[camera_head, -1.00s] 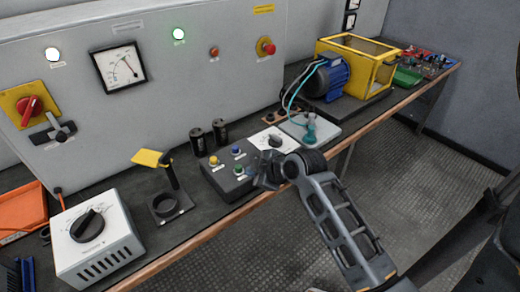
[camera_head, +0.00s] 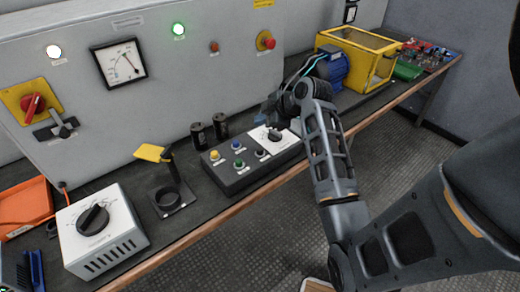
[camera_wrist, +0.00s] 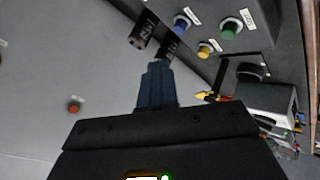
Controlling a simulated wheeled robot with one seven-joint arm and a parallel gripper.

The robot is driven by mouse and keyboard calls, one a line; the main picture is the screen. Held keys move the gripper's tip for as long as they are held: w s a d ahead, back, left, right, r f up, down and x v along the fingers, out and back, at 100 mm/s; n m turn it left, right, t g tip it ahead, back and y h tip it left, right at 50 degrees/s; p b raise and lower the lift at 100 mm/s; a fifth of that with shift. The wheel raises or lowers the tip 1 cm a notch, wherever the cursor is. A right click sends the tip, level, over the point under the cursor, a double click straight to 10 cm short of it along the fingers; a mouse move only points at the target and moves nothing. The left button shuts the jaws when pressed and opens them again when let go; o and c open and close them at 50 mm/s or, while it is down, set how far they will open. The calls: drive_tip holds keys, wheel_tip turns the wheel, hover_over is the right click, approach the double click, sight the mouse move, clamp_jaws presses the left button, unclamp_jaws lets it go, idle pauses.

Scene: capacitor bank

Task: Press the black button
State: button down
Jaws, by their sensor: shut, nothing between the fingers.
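The black button (camera_head: 261,153) sits on the right part of the dark control box (camera_head: 232,182), beside the green button (camera_head: 239,163) and in front of the blue button (camera_head: 236,145). A yellow button (camera_head: 214,155) is at the box's left. My gripper (camera_head: 265,116) is above and behind the black button, near the white panel with a black knob, and apart from the button. In the wrist view my shut, empty fingers (camera_wrist: 159,66) point toward two black cylinders. The wrist view also shows the blue (camera_wrist: 181,22), green (camera_wrist: 230,28) and yellow (camera_wrist: 205,48) buttons; I cannot see the black one there.
Two black cylinders (camera_head: 209,132) stand behind the box, close to the grey cabinet wall (camera_head: 150,105). A knob panel (camera_head: 275,142) adjoins the box. A blue motor (camera_head: 333,67) and a yellow frame (camera_head: 370,62) lie right. A white dial box (camera_head: 105,240) stands front left.

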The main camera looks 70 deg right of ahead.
drive_tip(key=b, duration=0.6)
hover_over(262, 151)
wheel_tip(262, 151, down, 7)
drive_tip(key=shift+f, duration=0.1)
drive_tip(key=shift+f+b, duration=0.4)
drive_tip(key=shift+f, duration=0.45)
idle(1.0)
drive_tip(key=shift+f, duration=0.25)
drive_tip(key=shift+f+b, duration=0.75)
drive_tip(key=shift+f, duration=0.2)
idle(1.0)
drive_tip(key=shift+r, duration=0.15)
drive_tip(key=shift+r+p, duration=1.2)
drive_tip(key=shift+r, duration=0.05)
